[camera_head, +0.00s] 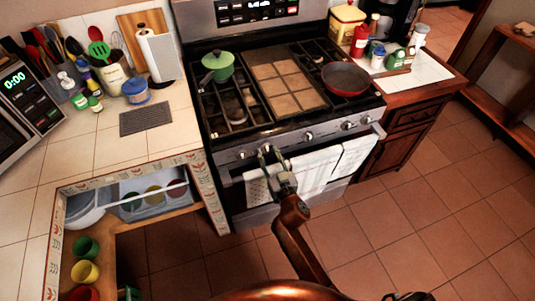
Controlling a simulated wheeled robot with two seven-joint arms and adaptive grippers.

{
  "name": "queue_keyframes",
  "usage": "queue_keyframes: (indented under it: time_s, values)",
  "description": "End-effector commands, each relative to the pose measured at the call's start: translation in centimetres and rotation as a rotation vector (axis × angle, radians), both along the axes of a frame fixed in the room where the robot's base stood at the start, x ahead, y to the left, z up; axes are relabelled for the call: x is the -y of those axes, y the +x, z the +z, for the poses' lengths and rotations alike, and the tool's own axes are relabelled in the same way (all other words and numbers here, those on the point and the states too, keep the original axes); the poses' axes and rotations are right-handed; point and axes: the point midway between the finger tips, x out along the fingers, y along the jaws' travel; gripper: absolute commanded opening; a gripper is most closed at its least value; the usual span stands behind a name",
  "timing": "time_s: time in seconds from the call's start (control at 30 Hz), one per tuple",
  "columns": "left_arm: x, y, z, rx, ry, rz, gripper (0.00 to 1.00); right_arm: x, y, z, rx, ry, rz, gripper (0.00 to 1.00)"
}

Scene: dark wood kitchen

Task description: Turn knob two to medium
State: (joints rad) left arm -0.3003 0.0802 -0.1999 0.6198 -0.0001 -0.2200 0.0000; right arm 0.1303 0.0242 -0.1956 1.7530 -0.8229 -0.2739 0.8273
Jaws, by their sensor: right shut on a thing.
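The stove (292,131) has a row of silver knobs along its front panel. My right gripper (266,153) is at the panel, shut on the second knob from the left, knob two, which it mostly hides. The pointer and setting of this knob cannot be made out. The leftmost knob (243,154) is just left of the gripper, and the middle knob (308,136) is to its right. My left gripper is not in view.
Towels (318,166) hang on the oven handle just below my right gripper. A green pot (218,66) and a red-rimmed pan (345,78) stand on the stove. A counter with an open shelf is on the left. The tiled floor at right is clear.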

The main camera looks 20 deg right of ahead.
Motion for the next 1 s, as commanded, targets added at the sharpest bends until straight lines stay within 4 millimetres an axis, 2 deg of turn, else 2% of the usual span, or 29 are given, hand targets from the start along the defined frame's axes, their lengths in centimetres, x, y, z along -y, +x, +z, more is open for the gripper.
queue_keyframes:
  time_s: [0.03,0.27,0.47,1.0]
  values:
    - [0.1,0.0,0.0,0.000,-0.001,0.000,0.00,-0.4,0.0,0.0,-0.001,0.003,0.001,0.10]
    - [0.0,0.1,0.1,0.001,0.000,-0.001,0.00,-0.2,0.0,0.0,0.001,-0.026,0.003,0.09]
    - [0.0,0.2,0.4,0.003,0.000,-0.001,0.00,-0.1,0.0,0.0,0.004,-0.117,0.002,0.09]
    - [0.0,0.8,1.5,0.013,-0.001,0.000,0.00,-0.1,0.0,0.1,0.022,-0.604,0.001,0.09]
